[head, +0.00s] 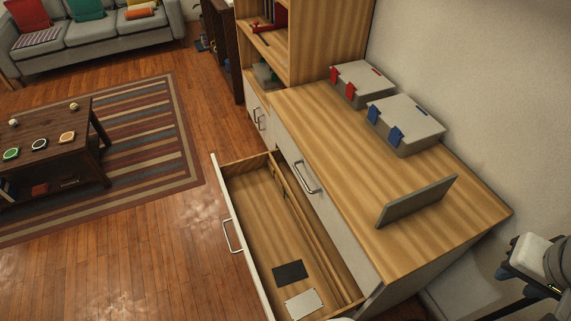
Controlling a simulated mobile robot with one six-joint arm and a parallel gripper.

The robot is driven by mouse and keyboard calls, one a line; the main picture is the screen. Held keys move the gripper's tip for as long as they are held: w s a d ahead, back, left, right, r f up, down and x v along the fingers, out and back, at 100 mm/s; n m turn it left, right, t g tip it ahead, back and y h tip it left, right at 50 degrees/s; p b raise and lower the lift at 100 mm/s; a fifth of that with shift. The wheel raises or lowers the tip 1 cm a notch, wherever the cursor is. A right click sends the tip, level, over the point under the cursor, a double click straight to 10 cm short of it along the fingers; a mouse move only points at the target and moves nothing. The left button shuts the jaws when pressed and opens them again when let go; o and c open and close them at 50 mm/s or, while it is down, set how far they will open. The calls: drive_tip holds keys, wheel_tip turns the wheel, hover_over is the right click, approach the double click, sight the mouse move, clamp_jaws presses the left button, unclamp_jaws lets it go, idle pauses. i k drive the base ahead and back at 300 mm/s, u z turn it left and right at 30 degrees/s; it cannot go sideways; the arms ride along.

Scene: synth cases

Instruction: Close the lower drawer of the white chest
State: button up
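The white chest (420,235) has a wood-grain top and white fronts and stands against the wall. Its lower drawer (255,210) is pulled far out over the floor. The drawer's white front, with a metal handle (232,238), faces left. A dark flat piece (290,272) and a pale flat piece (303,303) lie on the drawer floor. The upper drawer (318,200) above it is shut. Part of my arm with what looks like my gripper (535,268) shows at the right edge, beyond the chest and well away from the drawer. Its fingers cannot be made out.
Two grey boxes, one with red clasps (357,82) and one with blue clasps (404,124), and a grey upright panel (417,201) stand on the chest. A wooden shelf (330,40) adjoins it. The floor (165,265) left of the drawer is clear up to the striped rug (150,140).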

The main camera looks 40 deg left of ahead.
sight(276, 224)
drive_tip(key=z, duration=0.05)
drive_tip(key=k, duration=1.25)
drive_tip(key=u, duration=1.55)
drive_tip(key=i, duration=1)
drive_tip(key=u, duration=1.5)
drive_tip(key=i, duration=0.35)
drive_tip(key=z, duration=0.45)
